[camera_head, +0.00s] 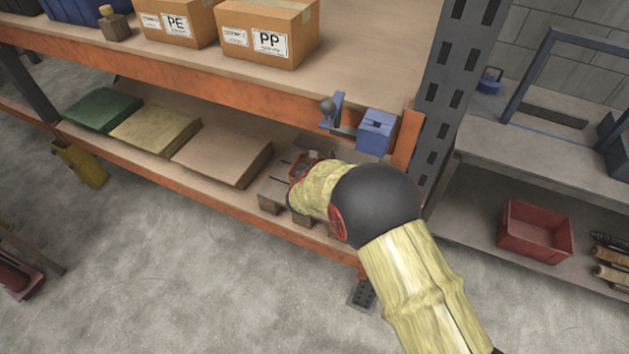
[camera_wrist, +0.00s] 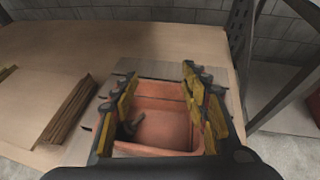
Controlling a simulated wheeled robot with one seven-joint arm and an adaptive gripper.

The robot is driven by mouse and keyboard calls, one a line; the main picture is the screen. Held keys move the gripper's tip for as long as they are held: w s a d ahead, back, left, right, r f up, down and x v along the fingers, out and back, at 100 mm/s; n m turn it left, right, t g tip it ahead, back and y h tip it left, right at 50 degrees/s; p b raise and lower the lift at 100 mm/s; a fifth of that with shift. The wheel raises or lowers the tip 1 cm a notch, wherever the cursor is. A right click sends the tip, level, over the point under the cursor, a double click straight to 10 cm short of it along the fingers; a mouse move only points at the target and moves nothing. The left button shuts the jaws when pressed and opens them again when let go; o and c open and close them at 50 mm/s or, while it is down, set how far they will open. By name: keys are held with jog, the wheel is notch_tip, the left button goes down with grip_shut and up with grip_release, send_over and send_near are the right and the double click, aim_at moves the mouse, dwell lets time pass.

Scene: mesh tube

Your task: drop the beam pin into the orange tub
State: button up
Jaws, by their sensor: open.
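The orange tub (camera_wrist: 167,130) shows in the wrist view below and between my fingers. A small dark piece, apparently the beam pin (camera_wrist: 130,127), lies inside it near the left wall, apart from the right finger. Its fine shape is too small to tell. My gripper (camera_wrist: 158,82) is open, with its yellow-padded fingers spread on the left and right sides of the tub. In the head view my gripper (camera_head: 303,170) is over the right end of the lower shelf, and my arm's yellow sleeve and dark joint hide most of the tub.
A wooden pallet (camera_head: 272,194) lies under my gripper. Flat brown sheets (camera_head: 222,152) lie to its left. The upper shelf's orange beam (camera_head: 215,85), a blue box (camera_head: 375,131) and the grey upright (camera_head: 458,80) are close. A red bin (camera_head: 535,232) sits at right.

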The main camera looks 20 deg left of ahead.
jog(key=shift+s+r, duration=0.1)
jog(key=shift+s, duration=0.05)
jog(key=v, duration=1.1)
jog(key=shift+s, duration=0.35)
jog(key=shift+d, duration=0.1)
